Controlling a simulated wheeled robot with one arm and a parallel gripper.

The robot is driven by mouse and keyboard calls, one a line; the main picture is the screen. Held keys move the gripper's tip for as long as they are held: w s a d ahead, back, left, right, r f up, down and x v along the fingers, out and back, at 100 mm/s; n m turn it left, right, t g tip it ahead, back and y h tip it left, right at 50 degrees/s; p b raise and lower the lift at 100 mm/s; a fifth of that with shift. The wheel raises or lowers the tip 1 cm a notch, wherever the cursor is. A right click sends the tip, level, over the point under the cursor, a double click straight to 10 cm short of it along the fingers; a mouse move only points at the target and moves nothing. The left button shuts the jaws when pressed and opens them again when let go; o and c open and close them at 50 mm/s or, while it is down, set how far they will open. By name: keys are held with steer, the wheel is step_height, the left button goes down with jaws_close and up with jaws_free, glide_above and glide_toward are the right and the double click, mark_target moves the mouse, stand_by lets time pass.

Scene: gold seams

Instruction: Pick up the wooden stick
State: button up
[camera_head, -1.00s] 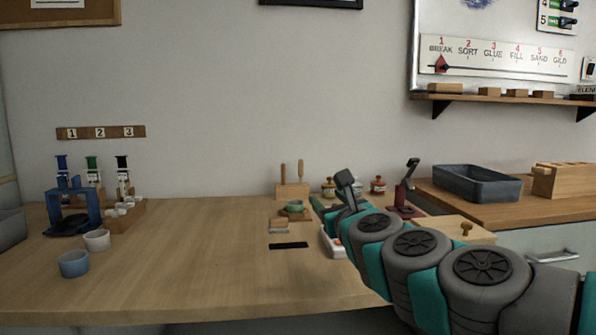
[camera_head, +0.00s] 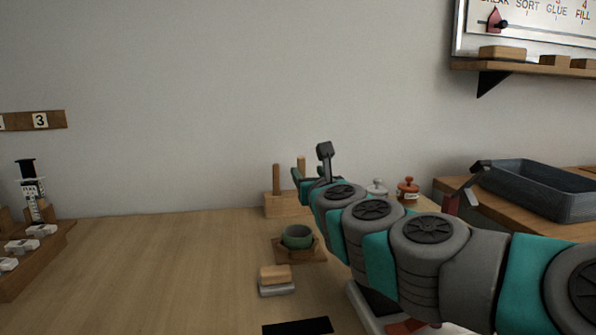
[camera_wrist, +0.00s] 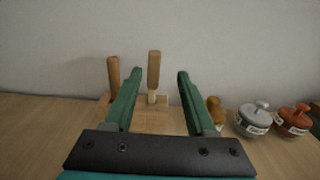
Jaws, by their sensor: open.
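Two wooden sticks stand upright in a light wooden block (camera_head: 283,205) at the back of the table. The left stick (camera_head: 276,180) is plain and reddish brown; it also shows in the wrist view (camera_wrist: 113,74), outside my left finger. The other stick (camera_wrist: 154,66) is paler, with a narrower lower part, and appears between my fingers in the wrist view. In the head view only its upper part (camera_head: 301,163) shows beside my gripper. My gripper (camera_wrist: 161,74) is open and empty, pointing at the block. I cannot tell how far it is from the paler stick.
A green cup (camera_head: 298,236) on a wooden coaster and a small wood-topped block (camera_head: 275,274) stand in front. Grey (camera_wrist: 254,117) and orange (camera_wrist: 294,119) lidded jars stand to the right. A syringe rack (camera_head: 30,245) is at left.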

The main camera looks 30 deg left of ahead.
mark_target(298, 163)
steer(key=shift+s+a+r+p+x, duration=0.1)
steer(key=shift+p+x, duration=0.1)
steer(key=shift+x, duration=1)
steer(key=shift+s+a+r+p+x, duration=0.1)
steer(key=shift+a+p+x, duration=0.05)
steer(key=shift+x, duration=1.05)
steer(key=shift+s+a+r+p+x, duration=0.1)
steer(key=shift+p+x, duration=0.1)
steer(key=shift+x, duration=1)
steer(key=shift+c, duration=0.2)
jaws_close()
